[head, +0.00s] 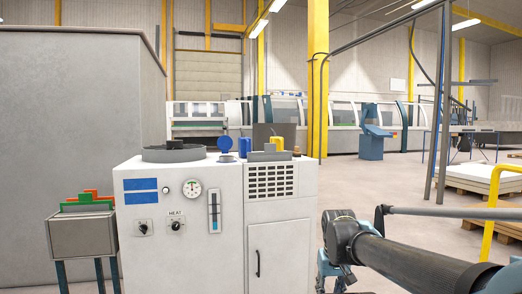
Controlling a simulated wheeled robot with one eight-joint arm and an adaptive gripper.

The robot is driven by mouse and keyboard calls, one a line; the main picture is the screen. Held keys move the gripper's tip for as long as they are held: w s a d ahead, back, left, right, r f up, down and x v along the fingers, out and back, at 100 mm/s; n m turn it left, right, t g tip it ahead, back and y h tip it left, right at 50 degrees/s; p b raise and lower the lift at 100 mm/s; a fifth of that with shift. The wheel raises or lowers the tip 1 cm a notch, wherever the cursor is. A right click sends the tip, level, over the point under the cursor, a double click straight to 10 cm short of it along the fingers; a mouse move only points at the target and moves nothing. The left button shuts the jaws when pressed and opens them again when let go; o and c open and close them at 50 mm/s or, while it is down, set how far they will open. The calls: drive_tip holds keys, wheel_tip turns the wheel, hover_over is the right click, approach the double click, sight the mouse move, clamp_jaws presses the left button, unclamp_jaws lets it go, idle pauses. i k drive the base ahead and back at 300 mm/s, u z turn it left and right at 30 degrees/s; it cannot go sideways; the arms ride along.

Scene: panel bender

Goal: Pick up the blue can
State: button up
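A small blue can (245,147) stands upright on top of the white machine cabinet (180,235), near its back edge. A blue round piece (225,144) is just left of it, seemingly a lid or cap on a low pale base. A yellow can-like object (277,143) stands to its right, partly behind a grey block. My arm enters at the lower right, with its dark tube and joint right of the cabinet and well below the can. I cannot make out my gripper's fingers in this view.
A dark round ring (174,152) sits on the cabinet's left top. A grey box on legs (82,235) holds green and orange pieces at left. A large grey block (75,100) stands behind it. Pallets (480,180) and thin posts are at right. Open floor lies behind the cabinet.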

sight(244, 142)
drive_tip(key=u, duration=0.2)
drive_tip(key=i, duration=1)
drive_tip(key=u, duration=0.35)
